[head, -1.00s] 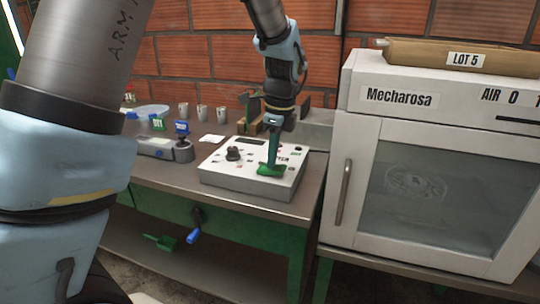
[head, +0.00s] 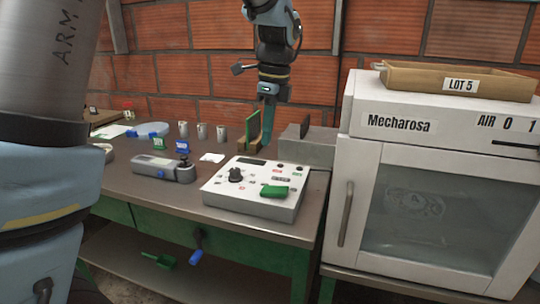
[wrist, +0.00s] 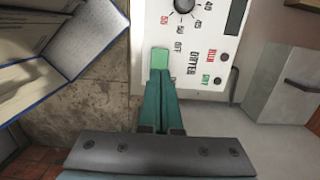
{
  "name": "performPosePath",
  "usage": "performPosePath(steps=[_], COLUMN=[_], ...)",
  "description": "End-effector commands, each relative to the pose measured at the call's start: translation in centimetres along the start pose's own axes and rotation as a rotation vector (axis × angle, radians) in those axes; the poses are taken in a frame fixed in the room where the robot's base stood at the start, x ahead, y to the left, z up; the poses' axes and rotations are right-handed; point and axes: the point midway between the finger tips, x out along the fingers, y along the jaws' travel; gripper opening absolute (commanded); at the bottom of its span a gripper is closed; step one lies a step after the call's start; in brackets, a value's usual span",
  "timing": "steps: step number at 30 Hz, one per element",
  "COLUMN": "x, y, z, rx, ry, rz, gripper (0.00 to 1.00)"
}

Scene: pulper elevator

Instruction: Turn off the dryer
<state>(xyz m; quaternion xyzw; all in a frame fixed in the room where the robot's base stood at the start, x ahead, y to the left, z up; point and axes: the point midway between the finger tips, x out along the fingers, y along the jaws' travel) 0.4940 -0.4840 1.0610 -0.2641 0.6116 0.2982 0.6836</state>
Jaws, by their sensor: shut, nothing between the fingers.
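A white control box (head: 235,205) stands on the bench, with a dark round knob (head: 236,174) and a green lever (head: 275,192) at its right front. In the wrist view the box (wrist: 187,72) has printed labels, one seemingly reading DRYER, beside a green piece (wrist: 160,56) that looks like the lever. My gripper (head: 267,148) is shut and empty, pointing down above the box's rear edge, apart from the lever in the head view. Its teal fingers (wrist: 158,82) overlap the green piece's near edge in the wrist view. The lever's setting cannot be read.
A white Mecharosa cabinet (head: 440,150) with a glass door stands at the right, a LOT 5 tray (head: 450,82) on top. A grey block (head: 308,148) stands behind the box. A grey instrument (head: 160,168) and several cups (head: 202,131) are on the left.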

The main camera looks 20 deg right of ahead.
Motion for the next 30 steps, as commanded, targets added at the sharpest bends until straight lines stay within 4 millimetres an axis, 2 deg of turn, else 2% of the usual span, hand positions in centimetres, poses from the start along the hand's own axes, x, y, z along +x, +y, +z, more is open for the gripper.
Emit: performPosePath(steps=[6, 23, 26, 29, 30], x=[-1.6, -1.6, -0.6, 1.4, 2.5], y=[0.0, 0.1, 0.8, 2.7, 3.9], z=[0.6, 0.9, 2.7, 6.3, 8.0], rx=[-0.002, -0.016, -0.125, -0.365, -0.495], ry=[0.0, 0.001, 0.009, 0.028, 0.037], rz=[-0.001, 0.001, 0.001, -0.002, -0.002], gripper=[0.0, 0.0, 0.0, 0.0, 0.0])
